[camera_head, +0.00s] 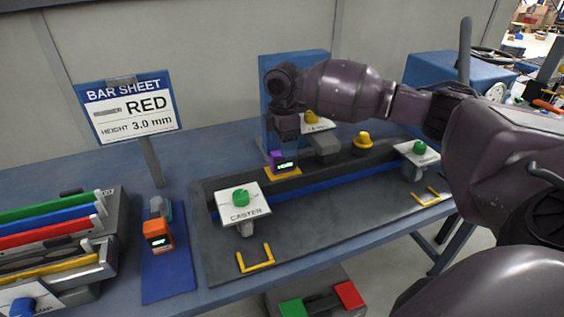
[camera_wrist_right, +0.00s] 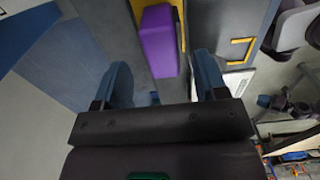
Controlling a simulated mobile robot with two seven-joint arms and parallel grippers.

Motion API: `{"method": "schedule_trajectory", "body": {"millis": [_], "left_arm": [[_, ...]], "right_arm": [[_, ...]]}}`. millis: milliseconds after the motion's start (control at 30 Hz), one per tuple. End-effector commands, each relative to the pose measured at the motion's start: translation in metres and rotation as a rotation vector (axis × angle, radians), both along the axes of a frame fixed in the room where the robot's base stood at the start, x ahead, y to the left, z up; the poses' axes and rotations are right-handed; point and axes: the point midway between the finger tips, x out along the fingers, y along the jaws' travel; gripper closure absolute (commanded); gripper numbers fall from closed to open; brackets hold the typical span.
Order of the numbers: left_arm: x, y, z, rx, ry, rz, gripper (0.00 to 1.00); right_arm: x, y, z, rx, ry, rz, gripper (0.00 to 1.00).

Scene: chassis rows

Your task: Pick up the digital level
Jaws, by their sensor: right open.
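The digital level, a small purple block with a lit green display (camera_head: 281,163), sits on the dark chassis bar at a yellow marking. In the right wrist view its purple top (camera_wrist_right: 158,40) lies just ahead of and roughly between the fingers. My right gripper (camera_head: 284,142) hangs above the level, pointing down, and its fingertips are hard to make out there. The right wrist view shows the right gripper (camera_wrist_right: 165,80) open, its two blue-grey fingers apart with nothing between them. My left gripper is not in view.
White plates with green knobs (camera_head: 240,198) (camera_head: 419,147) stand at the bar's ends. A yellow knob (camera_head: 363,140) is on the bar. An orange device with a display (camera_head: 157,236) stands on a blue mat (camera_head: 168,281). A sign (camera_head: 128,108) and colored bars (camera_head: 50,224) are left.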

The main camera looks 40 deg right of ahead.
Motion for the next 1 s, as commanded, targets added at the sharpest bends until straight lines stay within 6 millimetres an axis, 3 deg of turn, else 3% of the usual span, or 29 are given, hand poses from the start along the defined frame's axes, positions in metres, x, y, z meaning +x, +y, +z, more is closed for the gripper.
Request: {"method": "schedule_trajectory", "body": {"millis": [267, 600, 867, 1000], "left_arm": [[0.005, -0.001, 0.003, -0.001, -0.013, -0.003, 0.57], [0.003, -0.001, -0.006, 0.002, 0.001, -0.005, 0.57], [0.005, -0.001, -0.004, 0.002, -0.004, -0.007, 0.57], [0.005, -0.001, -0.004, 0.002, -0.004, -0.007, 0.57]], "right_arm": [[0.0, 0.001, -0.021, 0.0, 0.0, 0.0, 0.34], [-0.001, 0.002, -0.063, 0.0, 0.001, -0.001, 0.34], [-0.001, 0.002, -0.065, 0.0, -0.001, -0.001, 0.34], [-0.001, 0.002, -0.065, 0.0, -0.001, 0.0, 0.55]]}}
